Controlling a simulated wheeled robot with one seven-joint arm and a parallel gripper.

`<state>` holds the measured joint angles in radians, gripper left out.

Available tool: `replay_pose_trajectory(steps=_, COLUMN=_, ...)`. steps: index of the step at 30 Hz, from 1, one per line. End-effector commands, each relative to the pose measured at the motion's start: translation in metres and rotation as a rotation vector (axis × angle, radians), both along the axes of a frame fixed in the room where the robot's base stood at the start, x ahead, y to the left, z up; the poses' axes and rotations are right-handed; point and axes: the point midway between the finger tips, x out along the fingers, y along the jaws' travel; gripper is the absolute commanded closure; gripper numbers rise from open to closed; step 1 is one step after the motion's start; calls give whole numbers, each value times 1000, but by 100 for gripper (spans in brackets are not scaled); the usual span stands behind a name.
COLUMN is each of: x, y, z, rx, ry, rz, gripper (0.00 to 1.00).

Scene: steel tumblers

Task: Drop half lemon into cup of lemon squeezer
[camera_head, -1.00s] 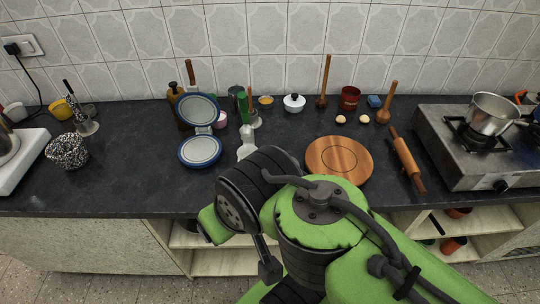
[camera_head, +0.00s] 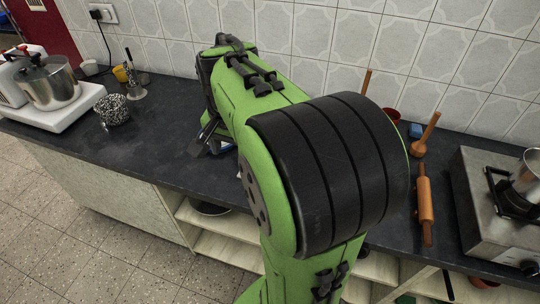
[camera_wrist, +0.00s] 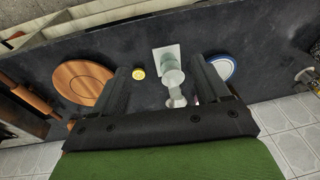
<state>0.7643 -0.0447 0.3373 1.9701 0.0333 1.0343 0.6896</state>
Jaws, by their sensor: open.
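In the wrist view, a small round yellow piece (camera_wrist: 138,72), which looks like the half lemon, lies on the dark counter. Beside it, to the right, is a pale greenish-white device (camera_wrist: 172,76) with a round cup part and a square white base, apparently the lemon squeezer. My gripper (camera_wrist: 162,66) is open and empty, its dark fingers spread to either side of both in the picture. In the head view, my gripper (camera_head: 207,136) shows small and dark at the left of my arm. My arm hides the lemon and squeezer there.
A round wooden board (camera_wrist: 82,82) lies left of the lemon in the wrist view, and a blue-rimmed round item (camera_wrist: 224,67) lies to the right. In the head view, a rolling pin (camera_head: 425,212) lies beside the stove (camera_head: 480,205). The counter's left part has clear room.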

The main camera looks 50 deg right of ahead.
Motion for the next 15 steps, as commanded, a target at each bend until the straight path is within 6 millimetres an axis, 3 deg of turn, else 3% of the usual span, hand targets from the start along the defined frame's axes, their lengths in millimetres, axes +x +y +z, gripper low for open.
replay_pose_trajectory(steps=5, x=14, y=-70, z=-26, rx=145, ry=17, rz=-360, gripper=25)
replay_pose_trajectory(steps=7, x=13, y=-109, z=-42, rx=232, ry=13, rz=-557, gripper=25)
replay_pose_trajectory(steps=12, x=-18, y=-211, z=-83, rx=495, ry=-35, rz=-1080, gripper=25)
replay_pose_trajectory(steps=15, x=-38, y=-244, z=-96, rx=595, ry=-61, rz=-1264, gripper=25)
